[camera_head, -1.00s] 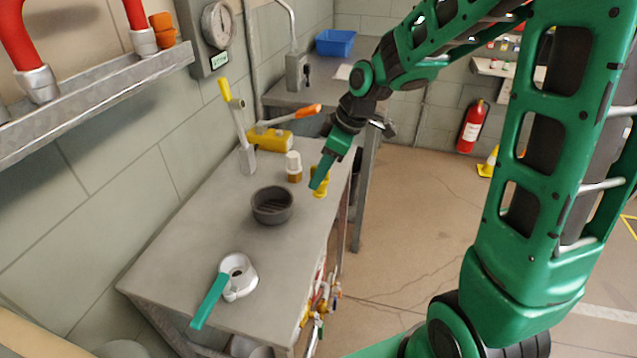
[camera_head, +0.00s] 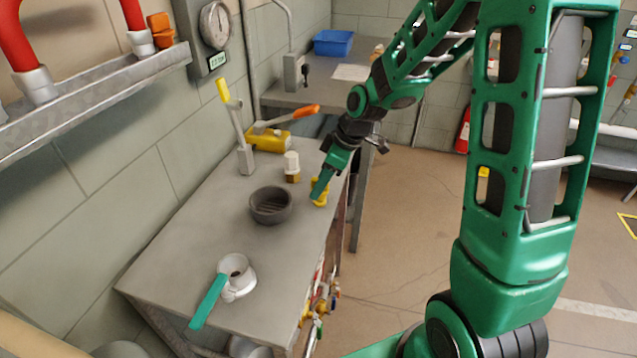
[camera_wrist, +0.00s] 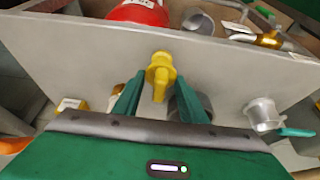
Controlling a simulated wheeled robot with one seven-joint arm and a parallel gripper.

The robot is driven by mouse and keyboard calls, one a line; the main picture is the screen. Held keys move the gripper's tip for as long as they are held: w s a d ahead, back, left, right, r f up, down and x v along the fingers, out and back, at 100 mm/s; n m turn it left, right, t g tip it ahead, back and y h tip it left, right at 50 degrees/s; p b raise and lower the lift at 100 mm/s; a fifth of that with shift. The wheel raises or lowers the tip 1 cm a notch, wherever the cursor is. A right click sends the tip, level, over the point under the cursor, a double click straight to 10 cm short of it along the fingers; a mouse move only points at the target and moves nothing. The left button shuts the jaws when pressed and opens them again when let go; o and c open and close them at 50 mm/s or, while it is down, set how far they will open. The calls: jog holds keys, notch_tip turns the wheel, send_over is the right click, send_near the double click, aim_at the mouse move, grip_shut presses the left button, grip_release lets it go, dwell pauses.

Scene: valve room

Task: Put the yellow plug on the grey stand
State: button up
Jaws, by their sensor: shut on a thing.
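The yellow plug (camera_head: 319,192) is at the right edge of the bench top (camera_head: 215,213), beside the dark grey round pot (camera_head: 270,206). My gripper (camera_head: 318,189) is at the plug, pointing down, with its green fingers shut on it. The wrist view shows the yellow plug (camera_wrist: 160,76) between the two green fingers (camera_wrist: 160,104). One finger partly covers the plug in the head view. I cannot tell whether its base touches the bench. I cannot tell for sure which thing is the grey stand.
A white-and-yellow piece (camera_head: 292,167) stands behind the pot. A grey lever post (camera_head: 244,157) and a yellow valve (camera_head: 268,139) stand at the back. A silver fitting with a green handle (camera_head: 210,301) lies at the front. Bare bench shows between pot and fitting.

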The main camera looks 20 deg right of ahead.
jog(key=o, duration=1.1)
jog(key=shift+c, duration=0.2)
jog(key=v, duration=1.2)
jog(key=s+d+m+g+h, duration=0.1)
jog(key=s+d+m, duration=0.3)
jog(key=s, duration=0.5)
jog(key=s+d+m+g+h, duration=0.1)
jog(key=s+d+m, duration=0.3)
jog(key=s+m, duration=0.3)
jog(key=s+d+f+m+h, duration=0.1)
jog(key=s+d+m, duration=0.4)
jog(key=s, duration=0.7)
jog(key=shift+s+m+g, duration=0.15)
jog(key=shift+m+g, duration=0.25)
jog(key=shift+m, duration=0.2)
jog(key=shift+f, duration=0.1)
